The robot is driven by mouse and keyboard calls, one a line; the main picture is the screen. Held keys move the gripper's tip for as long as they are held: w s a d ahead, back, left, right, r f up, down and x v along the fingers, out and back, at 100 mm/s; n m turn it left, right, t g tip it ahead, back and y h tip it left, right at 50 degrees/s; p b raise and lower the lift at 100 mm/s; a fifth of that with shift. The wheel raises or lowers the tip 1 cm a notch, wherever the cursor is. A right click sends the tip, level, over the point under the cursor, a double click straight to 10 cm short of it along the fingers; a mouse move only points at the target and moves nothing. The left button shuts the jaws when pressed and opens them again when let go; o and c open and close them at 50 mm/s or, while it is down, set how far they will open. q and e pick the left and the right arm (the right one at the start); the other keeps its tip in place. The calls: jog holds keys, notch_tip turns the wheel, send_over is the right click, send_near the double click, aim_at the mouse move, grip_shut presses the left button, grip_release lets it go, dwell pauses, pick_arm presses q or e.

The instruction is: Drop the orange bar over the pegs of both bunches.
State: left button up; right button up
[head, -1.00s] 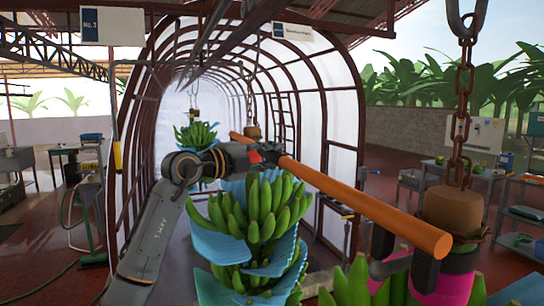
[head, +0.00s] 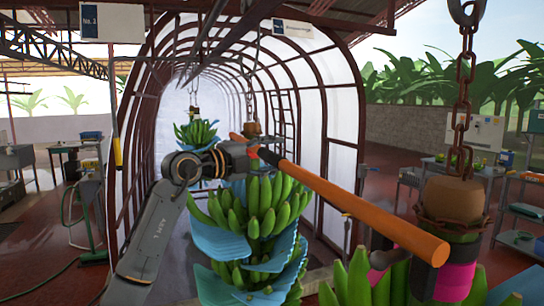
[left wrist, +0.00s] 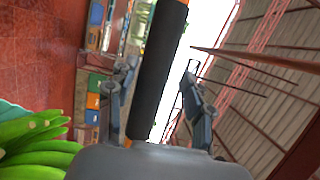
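The orange bar (head: 345,205) runs from the upper middle down to the lower right in the head view. A dark sleeve shows near its far end. My left gripper (head: 262,153) is at that end; in the left wrist view its open fingers (left wrist: 158,100) straddle the sleeve, with a gap on the right side. The middle bunch (head: 262,212) hangs below the bar's far end. The right bunch (head: 455,200) hangs beside its near end.
A chain (head: 463,90) holds the right bunch. Blue sheets (head: 222,245) lie between the middle bunch's bananas. Tables and shelves stand at both sides.

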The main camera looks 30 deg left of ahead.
pick_arm(q)
jog(key=shift+s+a+f, duration=0.1)
jog(key=shift+s+f, duration=0.05)
jog(key=shift+s, duration=0.05)
jog(key=v, duration=1.1)
jog(key=shift+s, duration=0.3)
